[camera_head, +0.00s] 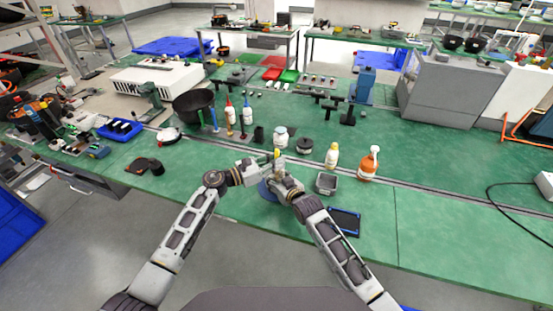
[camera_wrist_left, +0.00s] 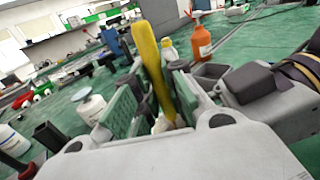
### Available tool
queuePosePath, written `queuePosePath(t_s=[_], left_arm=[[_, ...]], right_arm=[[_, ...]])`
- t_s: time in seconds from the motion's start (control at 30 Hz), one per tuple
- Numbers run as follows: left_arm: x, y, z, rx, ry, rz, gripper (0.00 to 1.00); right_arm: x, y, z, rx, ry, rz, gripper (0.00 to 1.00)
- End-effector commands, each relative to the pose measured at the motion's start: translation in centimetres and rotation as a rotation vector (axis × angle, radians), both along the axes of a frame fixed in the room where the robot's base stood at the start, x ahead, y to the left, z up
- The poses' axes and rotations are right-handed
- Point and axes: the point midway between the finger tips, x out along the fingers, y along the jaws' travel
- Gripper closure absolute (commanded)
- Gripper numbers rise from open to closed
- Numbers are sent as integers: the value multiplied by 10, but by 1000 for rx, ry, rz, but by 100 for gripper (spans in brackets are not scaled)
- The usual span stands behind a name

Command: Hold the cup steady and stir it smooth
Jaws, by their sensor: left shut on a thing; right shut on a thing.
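A yellow stirrer (camera_head: 277,154) stands nearly upright where my two grippers meet at the near edge of the green table. In the left wrist view the stirrer (camera_wrist_left: 148,62) rises between and beyond the green-padded fingers. A blue round piece (camera_head: 265,190) shows under the grippers.
Beyond the grippers stand a white jar (camera_head: 281,137), a yellow-white bottle (camera_head: 332,155) and an orange spray bottle (camera_head: 369,162). A grey tray (camera_head: 326,184) and a dark blue-edged tray (camera_head: 345,221) lie to the right. The table's right part is mostly clear.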

Motion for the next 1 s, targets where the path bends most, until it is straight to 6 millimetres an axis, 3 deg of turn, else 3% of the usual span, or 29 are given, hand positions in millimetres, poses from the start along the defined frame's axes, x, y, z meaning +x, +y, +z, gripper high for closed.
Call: queuePosePath(t_s=[0.5,1.0], left_arm=[[0,0,-21,-1,0,0,100],[0,0,-23,-1,0,0,100]], right_arm=[[0,0,0,0,0,0,73],[0,0,0,0,0,0,73]])
